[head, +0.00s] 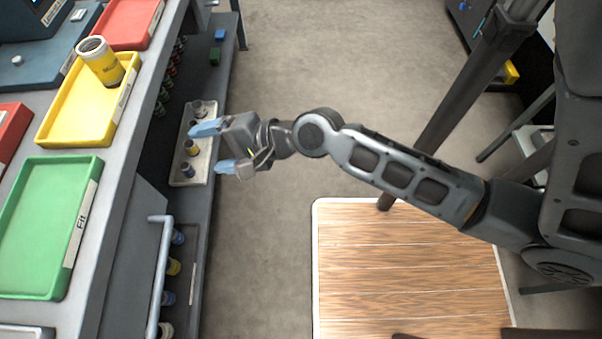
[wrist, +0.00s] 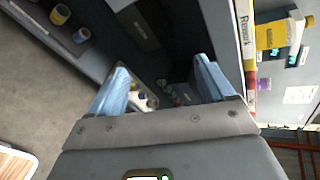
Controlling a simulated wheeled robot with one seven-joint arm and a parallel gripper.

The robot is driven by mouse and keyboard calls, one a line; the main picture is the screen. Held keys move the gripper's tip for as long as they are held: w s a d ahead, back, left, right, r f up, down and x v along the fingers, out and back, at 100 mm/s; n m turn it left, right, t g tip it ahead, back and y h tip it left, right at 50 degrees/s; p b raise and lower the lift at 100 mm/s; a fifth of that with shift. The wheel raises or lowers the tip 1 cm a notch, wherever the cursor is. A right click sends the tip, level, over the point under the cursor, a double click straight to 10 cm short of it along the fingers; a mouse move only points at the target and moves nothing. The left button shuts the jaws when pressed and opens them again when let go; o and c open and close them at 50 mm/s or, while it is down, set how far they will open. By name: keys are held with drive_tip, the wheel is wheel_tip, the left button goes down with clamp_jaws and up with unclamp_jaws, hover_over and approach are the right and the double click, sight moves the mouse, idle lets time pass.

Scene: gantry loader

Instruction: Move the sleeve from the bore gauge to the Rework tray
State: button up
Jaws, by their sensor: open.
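A yellow sleeve (head: 103,66) with a pale rim and an open top stands in the far part of the yellow tray (head: 72,124). In the wrist view the sleeve (wrist: 271,36) shows at the upper right, beside the tray's label (wrist: 245,28), which reads Rework. My gripper (head: 205,148) is open and empty, with light-blue fingers. It is out in front of the bench, to the right of the yellow tray and apart from the sleeve. A blue-grey device (head: 45,55) at the top left may be the bore gauge; I see no sleeve on it.
A green tray (head: 45,225) labelled Fit lies nearer on the bench, and a red tray (head: 128,22) lies beyond the yellow one. A lower shelf holds a pale tray (head: 187,165) with several small cylinders. A metal handle (head: 160,265) juts from the bench front.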

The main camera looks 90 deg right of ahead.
drive_tip(key=s+a+r+n, duration=0.3)
drive_tip(key=s+a+n, duration=0.1)
drive_tip(key=n, duration=0.3)
drive_tip(key=s+a+r+n+t+y, duration=0.1)
drive_tip(key=s+a+r+n, duration=0.3)
drive_tip(key=s+n, duration=0.2)
drive_tip(key=s+a+r+n, duration=0.3)
drive_tip(key=s+n, duration=0.3)
drive_tip(key=n, duration=0.3)
drive_tip(key=shift+a+r+n+t, duration=0.3)
drive_tip(key=shift+a+t, duration=0.1)
idle(0.3)
